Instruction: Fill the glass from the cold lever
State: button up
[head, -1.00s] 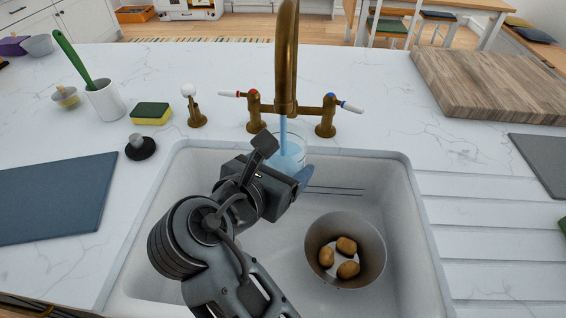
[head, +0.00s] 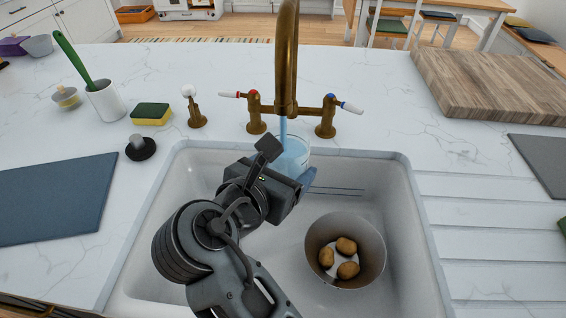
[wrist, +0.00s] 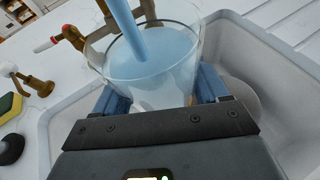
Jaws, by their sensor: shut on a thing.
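The clear glass (head: 297,150) is under the brass faucet (head: 287,55), over the back of the sink. A blue stream of water (head: 284,129) falls from the spout into it. In the wrist view the glass (wrist: 178,80) holds bluish water, with the stream entering near its middle; the exact level is hard to tell. My gripper (wrist: 160,97) is shut on the glass, a blue finger on each side. In the head view my arm hides its lower part. The cold lever (head: 350,107), with a blue mark, angles right and toward me. The red-marked hot lever (head: 231,94) points left.
A bowl with potatoes (head: 372,232) stands in the white sink (head: 404,200), right of my arm. A brass side fitting with a white knob (head: 194,110), a sponge (head: 151,114) and a dark stopper (head: 141,148) are left of the faucet.

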jog(key=s+d, duration=0.4)
jog(key=d, duration=0.2)
jog(key=shift+d+p, duration=0.35)
jog(key=shift+d, duration=0.05)
jog(key=shift+r, duration=0.1)
jog(key=shift+s, duration=0.15)
